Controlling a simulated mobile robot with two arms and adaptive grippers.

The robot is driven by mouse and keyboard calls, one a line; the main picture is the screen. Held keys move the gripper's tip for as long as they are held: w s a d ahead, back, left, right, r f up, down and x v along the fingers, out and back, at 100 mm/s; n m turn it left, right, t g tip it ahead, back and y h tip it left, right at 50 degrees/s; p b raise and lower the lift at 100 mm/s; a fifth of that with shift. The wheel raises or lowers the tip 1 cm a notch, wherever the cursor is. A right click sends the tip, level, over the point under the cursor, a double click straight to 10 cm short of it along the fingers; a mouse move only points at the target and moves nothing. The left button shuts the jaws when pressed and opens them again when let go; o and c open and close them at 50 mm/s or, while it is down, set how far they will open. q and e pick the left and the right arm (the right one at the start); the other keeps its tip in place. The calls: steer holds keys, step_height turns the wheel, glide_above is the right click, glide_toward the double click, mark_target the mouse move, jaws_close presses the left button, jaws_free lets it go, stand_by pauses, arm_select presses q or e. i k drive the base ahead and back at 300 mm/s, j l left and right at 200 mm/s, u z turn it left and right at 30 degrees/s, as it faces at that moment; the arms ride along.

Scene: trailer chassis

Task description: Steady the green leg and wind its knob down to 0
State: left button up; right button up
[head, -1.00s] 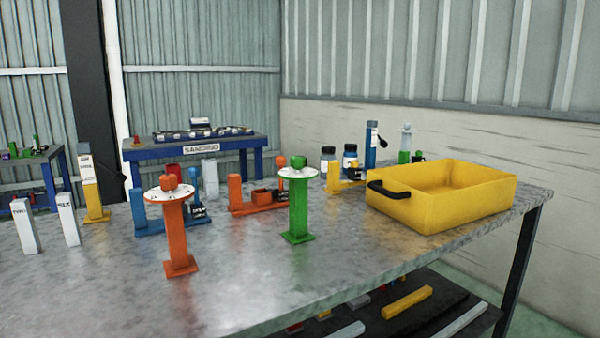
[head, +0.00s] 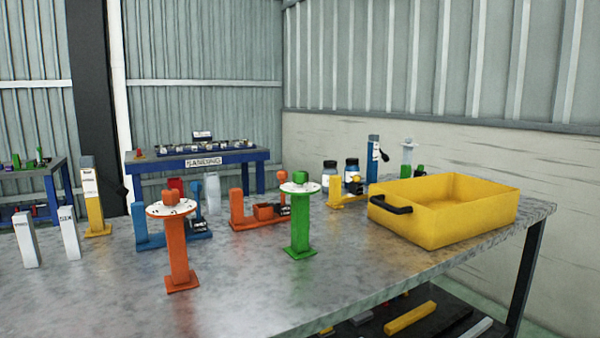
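The green leg (head: 300,222) stands upright on the metal table, right of the middle of the head view. A white dial disc (head: 292,188) sits on top of it, and a green knob (head: 300,176) stands on the disc. The dial marks are too small to read. An orange leg (head: 177,245) of the same shape, with its own white disc and knob, stands to the left and nearer. Neither of my grippers is in view, and nothing touches the green leg.
A yellow bin (head: 440,222) with a black handle stands right of the green leg. Behind are an orange fixture (head: 250,212), a blue fixture (head: 160,238) and dark jars (head: 351,170). White blocks (head: 68,233) stand at left. The table front is clear.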

mark_target(299, 178)
steer(key=i+l+u, duration=0.4)
steer(key=l, duration=0.25)
steer(key=i+l+u, duration=0.2)
steer(key=l, duration=0.15)
